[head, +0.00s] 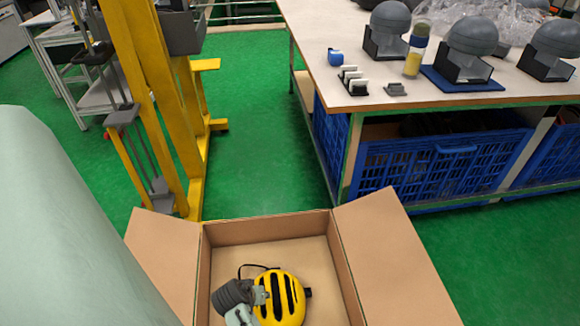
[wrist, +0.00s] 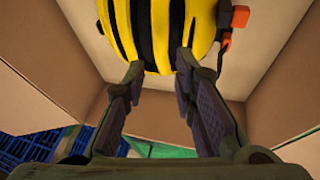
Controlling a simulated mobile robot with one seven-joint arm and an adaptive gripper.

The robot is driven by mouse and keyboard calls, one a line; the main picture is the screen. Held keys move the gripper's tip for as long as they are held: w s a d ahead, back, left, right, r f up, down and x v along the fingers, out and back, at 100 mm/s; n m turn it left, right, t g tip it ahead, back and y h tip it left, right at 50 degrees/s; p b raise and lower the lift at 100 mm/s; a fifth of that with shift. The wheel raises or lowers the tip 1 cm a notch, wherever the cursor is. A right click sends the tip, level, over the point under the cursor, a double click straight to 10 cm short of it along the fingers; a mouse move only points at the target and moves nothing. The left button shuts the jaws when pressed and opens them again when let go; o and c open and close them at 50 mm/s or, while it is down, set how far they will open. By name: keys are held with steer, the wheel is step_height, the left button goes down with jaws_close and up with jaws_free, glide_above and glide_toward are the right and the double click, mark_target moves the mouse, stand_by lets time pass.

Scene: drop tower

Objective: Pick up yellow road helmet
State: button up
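The yellow road helmet (head: 285,298), with black stripes, lies in an open cardboard box (head: 270,229) in the head view. My gripper (head: 260,297) is down inside the box at the helmet's left side and covers part of it. In the wrist view the helmet (wrist: 160,30) fills the upper middle, with a dark strap and orange clip at its right. My gripper's two fingers (wrist: 158,72) stand apart, with their tips at the helmet's lower edge. The helmet's edge lies at or just beyond the gap; whether the tips touch it I cannot tell.
The box's flaps (head: 398,262) are folded outward, and its walls stand close around my gripper. A yellow frame (head: 150,90) stands behind the box at the left. A workbench (head: 330,80) with several items, above blue crates (head: 440,170), stands at the right. Green floor lies between.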

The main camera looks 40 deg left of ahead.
steer(key=x, duration=1)
steer(key=shift+f, duration=0.3)
steer(key=shift+c, duration=0.5)
jaws_close()
